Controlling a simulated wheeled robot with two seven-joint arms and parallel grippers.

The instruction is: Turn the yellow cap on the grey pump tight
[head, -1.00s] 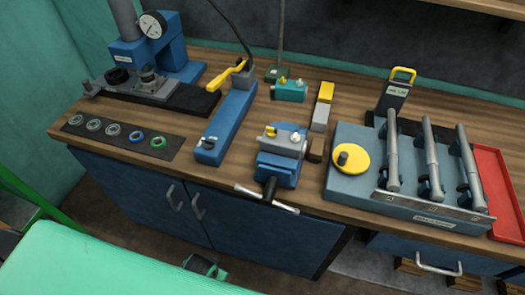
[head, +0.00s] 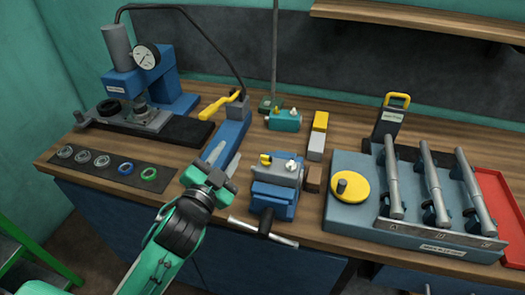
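The grey pump (head: 278,171) is a small grey block held in the jaws of the blue vise (head: 272,200). The yellow cap (head: 265,159) sits on its top left, beside a silver fitting (head: 290,165). I cannot tell how tight the cap is. My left gripper (head: 222,157) is left of the vise, over the near end of the long blue hand pump (head: 231,133). Its two fingers are apart with nothing seen between them, and it is clear of the cap. My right gripper is not in view.
The vise's handle bar (head: 263,232) sticks out over the bench front. A teal block (head: 284,120) stands behind the vise. A black mat (head: 110,163) with several rings lies left.

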